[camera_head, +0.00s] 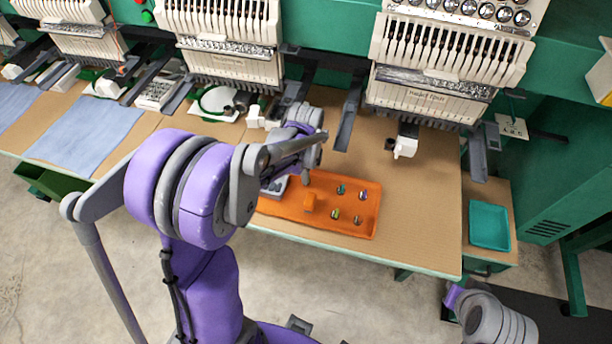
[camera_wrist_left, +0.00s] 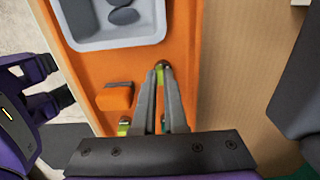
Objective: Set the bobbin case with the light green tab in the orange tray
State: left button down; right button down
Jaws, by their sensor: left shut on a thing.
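The orange tray (camera_head: 372,232) lies on the table's front edge and fills much of the left wrist view (camera_wrist_left: 95,72). My left gripper (camera_wrist_left: 162,72) is shut on a small bobbin case with a light green tab (camera_wrist_left: 162,67). The fingers hide most of the case, and I cannot tell whether it touches the tray floor. In the head view my left gripper (camera_head: 307,170) is over the tray's back left part, mostly hidden by its own arm. Several small bobbin cases (camera_head: 340,189) with coloured tabs sit in the tray's right part.
A grey dish (camera_wrist_left: 110,42) with dark round pieces and an orange block (camera_head: 310,201) are in the tray. A teal tray (camera_head: 489,226) lies at the right. Embroidery heads (camera_head: 440,60) overhang the back. The table right of the orange tray is clear.

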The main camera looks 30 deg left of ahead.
pick_arm(q)
jog(key=shift+f, duration=0.35)
jog(key=shift+f, duration=0.15)
jog(key=c, duration=1)
grip_release()
jog(key=shift+o, duration=0.2)
